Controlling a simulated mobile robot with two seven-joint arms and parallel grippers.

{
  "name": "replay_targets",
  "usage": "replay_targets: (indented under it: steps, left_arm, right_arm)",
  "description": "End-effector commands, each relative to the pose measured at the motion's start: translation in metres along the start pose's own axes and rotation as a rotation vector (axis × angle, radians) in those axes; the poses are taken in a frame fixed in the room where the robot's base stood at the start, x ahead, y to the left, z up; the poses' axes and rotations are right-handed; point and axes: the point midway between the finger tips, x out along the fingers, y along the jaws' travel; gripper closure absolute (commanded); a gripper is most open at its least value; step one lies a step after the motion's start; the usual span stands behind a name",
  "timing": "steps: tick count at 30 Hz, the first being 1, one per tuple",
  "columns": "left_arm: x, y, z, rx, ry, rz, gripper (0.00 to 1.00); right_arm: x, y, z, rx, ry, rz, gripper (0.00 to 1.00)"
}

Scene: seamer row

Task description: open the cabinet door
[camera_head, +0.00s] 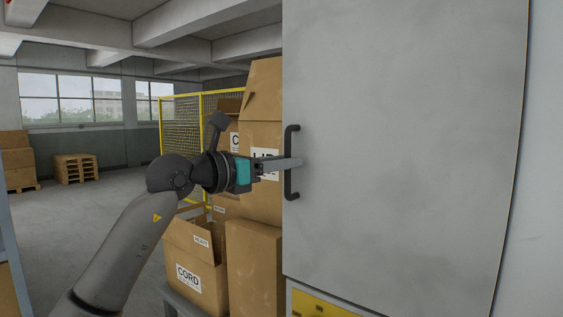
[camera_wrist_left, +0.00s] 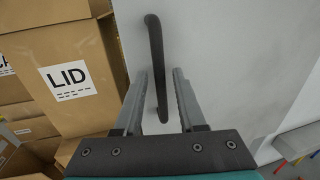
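The cabinet door (camera_head: 405,140) is a large plain grey panel filling the right half of the head view, and it looks shut. Its dark upright bar handle (camera_head: 290,186) is near the door's left edge. My left gripper (camera_head: 297,162) reaches the middle of the handle from the left. In the left wrist view, the handle (camera_wrist_left: 156,50) runs between the two fingers of the left gripper (camera_wrist_left: 160,75). A gap shows on both sides of the bar, so the fingers are open around it. My right gripper is not in view.
Cardboard boxes (camera_head: 255,265) are stacked close to the cabinet's left side, behind and below my left arm. A yellow mesh fence (camera_head: 181,125) stands behind them. Pallets (camera_head: 76,168) stand farther back at left, with open floor (camera_head: 100,200) between.

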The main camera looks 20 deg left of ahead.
Motion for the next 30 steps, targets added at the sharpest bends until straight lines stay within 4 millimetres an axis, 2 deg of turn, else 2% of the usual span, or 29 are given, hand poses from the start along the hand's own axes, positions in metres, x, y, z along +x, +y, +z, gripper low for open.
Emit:
replay_targets:
  steps: [1, 10, 30]
  left_arm:
    - [-0.0002, 0.0000, -0.0001, 0.000, 0.000, 0.000, 0.67]
    - [-0.0004, 0.0001, -0.0001, 0.000, 0.000, 0.000, 1.00]
    - [-0.0004, 0.0001, -0.0001, 0.000, 0.000, 0.000, 1.00]
  right_arm:
    - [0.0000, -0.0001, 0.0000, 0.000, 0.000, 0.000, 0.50]
    - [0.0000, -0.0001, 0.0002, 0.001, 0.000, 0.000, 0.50]
    - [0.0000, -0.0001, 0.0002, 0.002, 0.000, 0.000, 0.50]
